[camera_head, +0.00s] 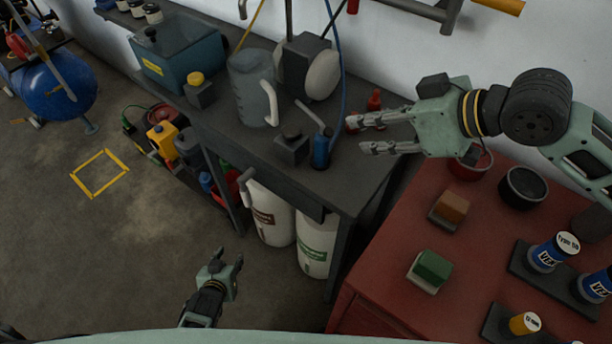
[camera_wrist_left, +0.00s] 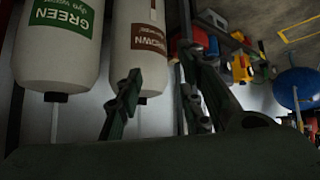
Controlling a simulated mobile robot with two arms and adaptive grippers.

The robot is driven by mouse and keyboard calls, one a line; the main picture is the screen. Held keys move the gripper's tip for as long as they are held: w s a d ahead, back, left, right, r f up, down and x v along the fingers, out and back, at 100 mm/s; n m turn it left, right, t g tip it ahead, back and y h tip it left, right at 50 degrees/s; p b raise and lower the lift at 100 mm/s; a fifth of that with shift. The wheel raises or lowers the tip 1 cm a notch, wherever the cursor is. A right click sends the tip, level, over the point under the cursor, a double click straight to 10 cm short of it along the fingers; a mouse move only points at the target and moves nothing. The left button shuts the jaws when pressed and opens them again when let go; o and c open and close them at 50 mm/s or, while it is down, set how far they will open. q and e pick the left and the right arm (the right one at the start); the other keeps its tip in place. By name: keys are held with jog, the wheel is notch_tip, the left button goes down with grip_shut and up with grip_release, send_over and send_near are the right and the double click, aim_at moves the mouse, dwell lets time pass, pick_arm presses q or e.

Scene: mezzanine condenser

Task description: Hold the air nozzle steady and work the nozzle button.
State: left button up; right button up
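The air nozzle (camera_head: 321,150) looks like a small blue upright body on the dark workbench (camera_head: 345,190). A blue hose (camera_head: 338,70) comes down behind it, and a grey lever-like part (camera_head: 309,113) is above it. I cannot make out the button. My right gripper (camera_head: 357,136) is open and empty, just to the right of the nozzle with its fingers pointing left toward it. They look apart from it. My left gripper (camera_head: 226,258) is open and empty, low over the floor in front of the bench; its two spread fingers show in the left wrist view (camera_wrist_left: 158,98).
A dark block (camera_head: 292,149) stands left of the nozzle. A clear jug (camera_head: 251,85) and teal box (camera_head: 180,55) are further left. White bottles (camera_head: 317,240) hang under the bench. A red cabinet (camera_head: 395,270) with coloured blocks and cans is at right.

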pick_arm(q)
jog(key=w+a+r+n+t, duration=0.15)
jog(key=w+r, duration=0.25)
jog(key=r, duration=0.5)
jog(key=w+a+r+t+y, duration=0.1)
jog(key=w+r+t, duration=0.25)
jog(key=r, duration=0.65)
jog(key=w+a+r+n+t, duration=0.1)
jog(key=w+r+t, duration=0.1)
jog(key=w+r, duration=0.5)
notch_tip(320, 180, up, 6)
jog(key=s+d, duration=0.2)
jog(key=m+h, duration=0.7)
send_near(319, 150)
jog(key=shift+t, duration=0.4)
jog(key=x, duration=0.6)
jog(key=f+x, duration=0.1)
jog(key=x, duration=0.2)
jog(key=shift+w+d, duration=0.15)
jog(key=shift+w, duration=0.25)
grip_shut()
